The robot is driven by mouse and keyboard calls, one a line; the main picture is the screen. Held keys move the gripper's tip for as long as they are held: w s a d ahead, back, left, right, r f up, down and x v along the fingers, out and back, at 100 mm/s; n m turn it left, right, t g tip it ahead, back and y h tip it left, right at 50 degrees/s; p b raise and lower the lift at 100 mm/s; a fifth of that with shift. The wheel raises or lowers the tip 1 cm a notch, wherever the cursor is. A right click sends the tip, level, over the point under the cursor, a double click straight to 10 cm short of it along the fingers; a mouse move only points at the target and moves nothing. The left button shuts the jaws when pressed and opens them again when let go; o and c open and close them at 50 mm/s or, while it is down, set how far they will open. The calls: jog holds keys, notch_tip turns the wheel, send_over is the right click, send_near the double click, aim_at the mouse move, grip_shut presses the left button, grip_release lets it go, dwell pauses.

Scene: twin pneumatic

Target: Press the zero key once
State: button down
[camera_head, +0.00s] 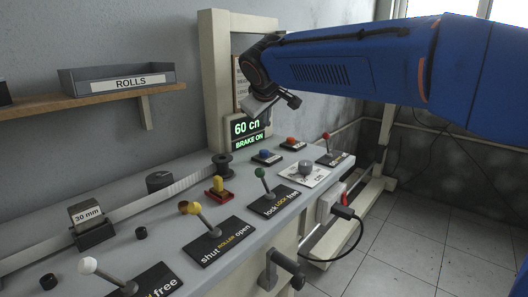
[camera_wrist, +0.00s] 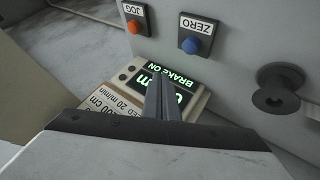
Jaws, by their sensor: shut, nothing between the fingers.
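The zero key is a blue round button (camera_wrist: 191,45) on a dark plate labelled ZERO in the wrist view, where the lettering appears upside down. In the head view the blue button (camera_head: 265,153) sits on the grey bench near the display. My gripper (camera_wrist: 163,80) is shut and empty, its narrow fingers in front of the green display in the wrist view. The fingertips appear below the zero key in that picture, apart from it. In the head view my wrist hangs above the display, and the fingers are hard to make out.
An orange button (camera_wrist: 133,26) labelled JOG is beside the zero key. The lit display (camera_head: 248,128) reads 60 and BRAKE ON. A black spool (camera_head: 221,165) stands nearby. Upright levers with green (camera_head: 260,172), yellow and red knobs rise from the bench.

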aim_at(264, 152)
jog(key=shift+f, duration=3)
jog(key=shift+f, duration=0.2)
jog(key=shift+f, duration=0.25)
jog(key=shift+f, duration=0.55)
dwell(0.6)
jog(key=shift+r, duration=1)
jog(key=shift+r, duration=0.15)
jog(key=shift+r, duration=2.35)
